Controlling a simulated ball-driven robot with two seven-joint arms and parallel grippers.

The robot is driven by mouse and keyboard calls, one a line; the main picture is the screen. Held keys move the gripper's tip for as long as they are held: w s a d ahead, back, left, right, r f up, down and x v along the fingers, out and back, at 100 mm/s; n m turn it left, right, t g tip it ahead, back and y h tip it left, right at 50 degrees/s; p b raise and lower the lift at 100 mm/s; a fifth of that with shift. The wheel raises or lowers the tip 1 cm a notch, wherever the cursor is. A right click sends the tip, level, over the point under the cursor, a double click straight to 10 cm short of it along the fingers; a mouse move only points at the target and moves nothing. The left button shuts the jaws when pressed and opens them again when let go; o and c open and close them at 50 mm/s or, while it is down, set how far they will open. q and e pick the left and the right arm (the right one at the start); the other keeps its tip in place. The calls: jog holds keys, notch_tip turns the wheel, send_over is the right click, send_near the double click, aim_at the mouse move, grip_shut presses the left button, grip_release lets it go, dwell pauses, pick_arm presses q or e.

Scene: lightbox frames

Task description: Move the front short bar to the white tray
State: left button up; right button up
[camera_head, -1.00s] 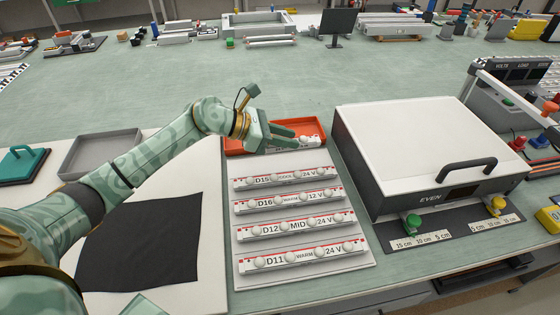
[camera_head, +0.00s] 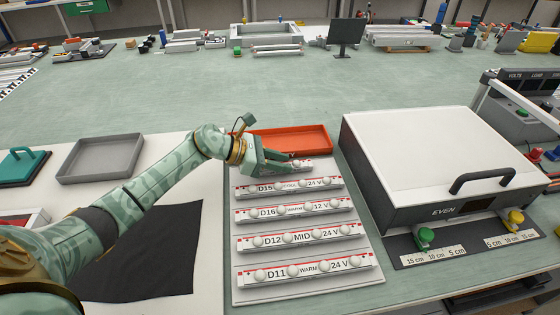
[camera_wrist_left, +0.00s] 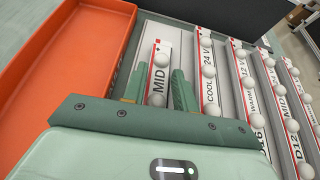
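The short bar (camera_wrist_left: 160,62) is white with a red-edged label reading MID and round white knobs. In the head view its end (camera_head: 301,164) shows past my fingers, behind the D15 bar. My left gripper (camera_head: 291,163) is shut on this bar; in the wrist view its green fingers (camera_wrist_left: 160,88) lie along both sides of it. The white tray (camera_head: 370,276) carries the bars D15 (camera_head: 288,188), D16, D12 and D11 (camera_head: 305,269) in parallel rows. The held bar is over its back end; whether it touches the tray is unclear. My right gripper is not in view.
An empty orange tray (camera_head: 325,140) stands just behind the white tray. A white-lidded box (camera_head: 430,145) with a black handle stands close on the right. A grey tray (camera_head: 100,158) and black cloth (camera_head: 150,255) lie on the left.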

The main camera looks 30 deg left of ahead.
pick_arm(q)
jog(key=o, duration=0.3)
jog(key=shift+r, duration=0.25)
jog(key=p+v, duration=0.1)
jog(key=v, duration=1.1)
jog(key=shift+f+p, duration=0.1)
jog(key=shift+p, duration=0.25)
